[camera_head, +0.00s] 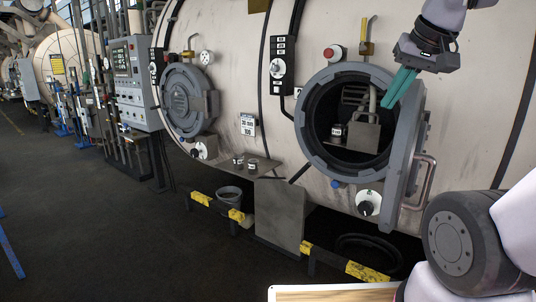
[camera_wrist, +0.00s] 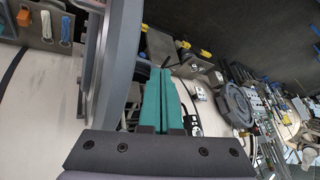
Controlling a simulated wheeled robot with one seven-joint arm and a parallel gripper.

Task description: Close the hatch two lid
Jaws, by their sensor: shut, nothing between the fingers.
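The near hatch on the right of the large pale vessel is open, and its dark round opening (camera_head: 330,150) shows inside a thick grey ring. Its grey lid (camera_head: 408,150) stands swung out at the right side of the opening, seen nearly edge-on, with a bent metal handle (camera_head: 424,180). In the wrist view a large grey curved edge (camera_wrist: 118,60), which looks like the lid, is close on the left. My gripper (camera_head: 390,104) has green fingers, shut and empty. It points down-left in front of the opening's upper right, beside the lid's top edge. I cannot tell whether it touches the lid.
Another round hatch (camera_head: 188,100) farther left is shut. A control panel (camera_head: 133,75) stands beyond it. A grey plate (camera_head: 280,213), a bucket (camera_head: 230,195) and yellow-black barriers (camera_head: 366,272) are below the vessel.

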